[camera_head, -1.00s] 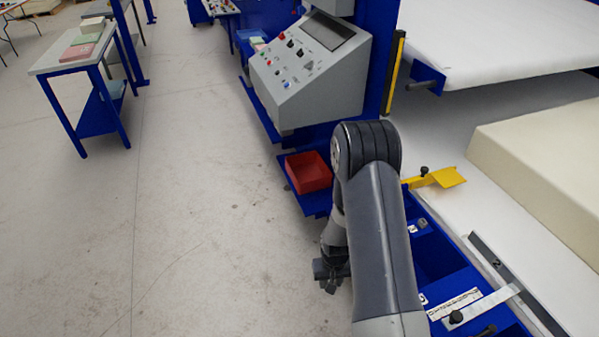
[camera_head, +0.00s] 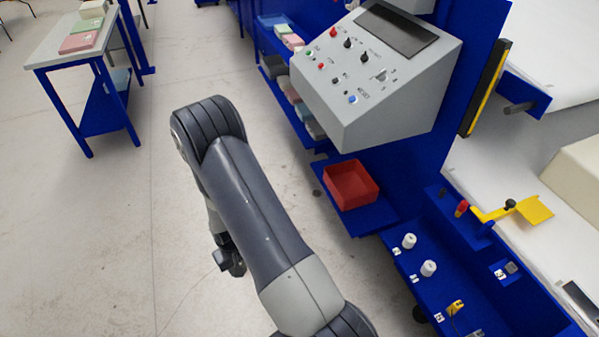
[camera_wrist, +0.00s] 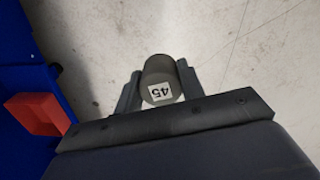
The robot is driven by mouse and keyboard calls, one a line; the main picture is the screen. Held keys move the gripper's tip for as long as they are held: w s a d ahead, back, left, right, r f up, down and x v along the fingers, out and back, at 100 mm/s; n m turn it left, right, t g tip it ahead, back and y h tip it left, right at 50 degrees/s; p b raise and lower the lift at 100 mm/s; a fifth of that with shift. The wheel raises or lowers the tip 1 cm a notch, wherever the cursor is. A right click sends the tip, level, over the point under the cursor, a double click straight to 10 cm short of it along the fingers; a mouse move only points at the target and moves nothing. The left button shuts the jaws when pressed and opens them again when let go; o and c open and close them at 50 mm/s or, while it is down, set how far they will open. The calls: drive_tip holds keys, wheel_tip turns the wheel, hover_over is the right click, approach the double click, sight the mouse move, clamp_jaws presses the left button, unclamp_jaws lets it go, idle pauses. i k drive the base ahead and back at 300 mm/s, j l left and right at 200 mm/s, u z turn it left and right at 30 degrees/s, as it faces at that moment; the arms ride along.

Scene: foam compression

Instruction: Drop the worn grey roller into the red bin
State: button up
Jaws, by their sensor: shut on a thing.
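The grey roller (camera_wrist: 158,72) is between the two fingers of my gripper (camera_wrist: 159,85) in the wrist view, with a white label reading 45 on its end. My gripper is shut on it and holds it over bare floor. The red bin (camera_head: 351,184) sits on a blue shelf below the control box in the head view, to the right of my arm. It also shows at the left edge of the wrist view (camera_wrist: 38,114), apart from the roller. In the head view my gripper (camera_head: 232,264) is small and mostly behind my arm, and the roller cannot be made out there.
The grey control box (camera_head: 376,75) overhangs the bin's back side. Two white rollers (camera_head: 428,268) stand on the blue machine ledge at right. A yellow bracket (camera_head: 520,211) is beyond them. A table with foam blocks (camera_head: 84,41) stands far left. Open floor lies left of the bin.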

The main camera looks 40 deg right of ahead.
sight(352, 189)
drive_tip(key=i+j+z, duration=0.2)
drive_tip(key=i, duration=0.25)
drive_tip(key=i+z, duration=0.2)
drive_tip(key=i, duration=0.3)
drive_tip(key=i+j+z, duration=0.25)
drive_tip(key=i, duration=0.2)
drive_tip(key=i+j+z, duration=0.15)
drive_tip(key=z, duration=0.25)
drive_tip(key=i+j+z, duration=0.15)
drive_tip(key=z, duration=0.25)
drive_tip(key=i+j+z, duration=0.15)
drive_tip(key=z, duration=0.25)
drive_tip(key=j+z, duration=0.4)
drive_tip(key=i+j+z, duration=0.1)
drive_tip(key=j+z, duration=0.7)
